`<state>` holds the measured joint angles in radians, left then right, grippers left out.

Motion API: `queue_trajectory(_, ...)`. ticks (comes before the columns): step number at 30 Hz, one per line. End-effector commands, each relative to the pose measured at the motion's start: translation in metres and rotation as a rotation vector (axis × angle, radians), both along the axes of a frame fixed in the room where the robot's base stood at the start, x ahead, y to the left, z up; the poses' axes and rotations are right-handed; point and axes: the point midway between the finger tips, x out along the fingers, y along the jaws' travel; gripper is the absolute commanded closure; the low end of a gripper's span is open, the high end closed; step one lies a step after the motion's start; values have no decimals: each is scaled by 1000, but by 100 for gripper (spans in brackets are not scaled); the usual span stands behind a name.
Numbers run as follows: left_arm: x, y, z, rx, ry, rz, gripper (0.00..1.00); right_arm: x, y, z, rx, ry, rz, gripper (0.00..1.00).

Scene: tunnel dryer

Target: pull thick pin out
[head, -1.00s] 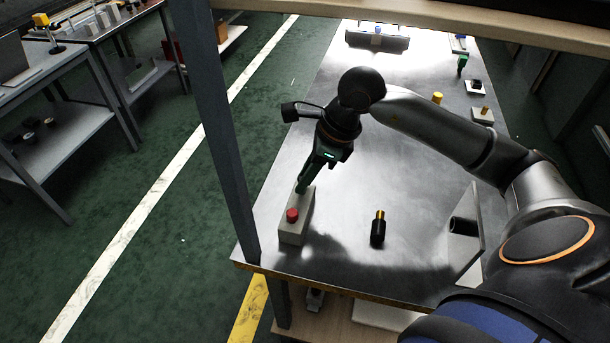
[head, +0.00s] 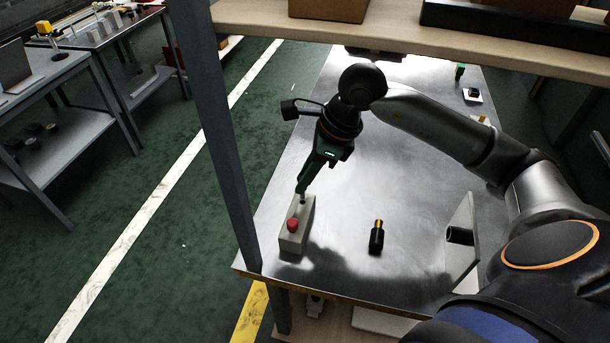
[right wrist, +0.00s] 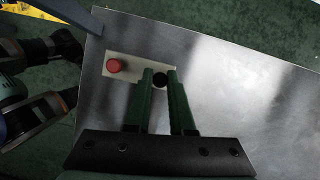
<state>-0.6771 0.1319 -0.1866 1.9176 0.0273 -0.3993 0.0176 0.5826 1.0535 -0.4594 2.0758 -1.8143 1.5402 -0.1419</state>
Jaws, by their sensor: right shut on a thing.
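A light grey block (head: 289,244) lies on the metal table near its left edge. A red round-headed pin (head: 293,225) stands in its near end; the same red head shows in the right wrist view (right wrist: 115,66). My right gripper (head: 302,190) is above the block's far end, shut on a dark pin (head: 303,200). A short length of the dark pin shows between the fingertips and the block top. In the right wrist view its round black end (right wrist: 160,80) sits between the fingertips. Whether its lower end is still inside the block cannot be told.
A black cylinder with a yellow top (head: 376,238) stands right of the block. Further right is an upright grey plate (head: 462,250) with a black cylinder on it. A shelf post (head: 215,140) rises at the left table edge. The table middle (head: 400,170) is clear.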

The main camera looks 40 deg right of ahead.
Motion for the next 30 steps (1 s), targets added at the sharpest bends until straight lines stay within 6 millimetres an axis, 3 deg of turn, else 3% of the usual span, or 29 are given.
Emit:
queue_trajectory(5,0,0,2,0,0,0,50,0,0,3,0,-1,0,100)
queue_trajectory(16,0,0,22,0,0,0,50,0,0,30,0,-2,-1,100)
queue_trajectory(30,0,0,21,0,0,0,50,0,0,30,0,-1,0,100)
